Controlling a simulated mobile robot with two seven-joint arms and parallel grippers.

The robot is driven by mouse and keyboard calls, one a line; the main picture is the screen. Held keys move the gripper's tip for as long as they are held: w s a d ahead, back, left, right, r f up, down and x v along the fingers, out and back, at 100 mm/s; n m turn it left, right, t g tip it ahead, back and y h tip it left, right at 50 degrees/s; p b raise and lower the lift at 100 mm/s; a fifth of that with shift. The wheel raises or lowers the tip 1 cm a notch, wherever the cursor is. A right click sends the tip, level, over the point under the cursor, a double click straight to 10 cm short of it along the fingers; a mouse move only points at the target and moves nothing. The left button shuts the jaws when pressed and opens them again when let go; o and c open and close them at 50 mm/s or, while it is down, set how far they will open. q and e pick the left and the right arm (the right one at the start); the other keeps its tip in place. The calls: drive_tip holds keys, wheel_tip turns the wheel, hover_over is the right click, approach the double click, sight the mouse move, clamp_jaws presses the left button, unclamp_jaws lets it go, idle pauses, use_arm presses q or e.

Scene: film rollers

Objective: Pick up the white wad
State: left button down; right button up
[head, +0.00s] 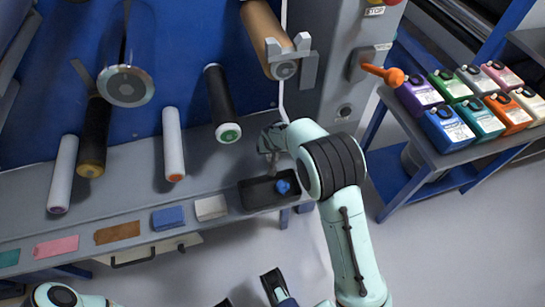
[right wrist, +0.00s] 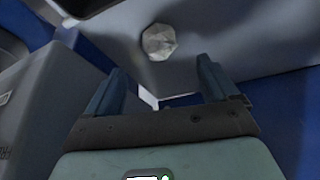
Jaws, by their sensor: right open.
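The white wad (right wrist: 158,42) is a small crumpled ball on the grey ledge (right wrist: 220,45) in the right wrist view. It lies ahead of my right gripper (right wrist: 162,88), whose two blue fingers are apart with nothing between them. The wad is beyond the fingertips, not touching them. In the head view my right gripper (head: 270,142) is over the back of the ledge, mostly hidden by its own wrist, and I cannot make out the wad there. My left gripper (head: 248,293) shows partly at the bottom edge, fingers apart and empty.
A black tray (head: 256,195) with a blue wad (head: 283,187) sits on the ledge below my right wrist. Coloured cloths and a white block (head: 210,207) lie to its left. Rollers (head: 222,103) jut from the blue panel. Ink bottles (head: 447,130) stand on a right-hand table.

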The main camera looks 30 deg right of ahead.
drive_tip(key=b+x, duration=0.1)
drive_tip(key=x, duration=0.5)
drive_tip(key=shift+s+a, duration=0.1)
drive_tip(key=shift+s, duration=0.1)
drive_tip(key=c, duration=1)
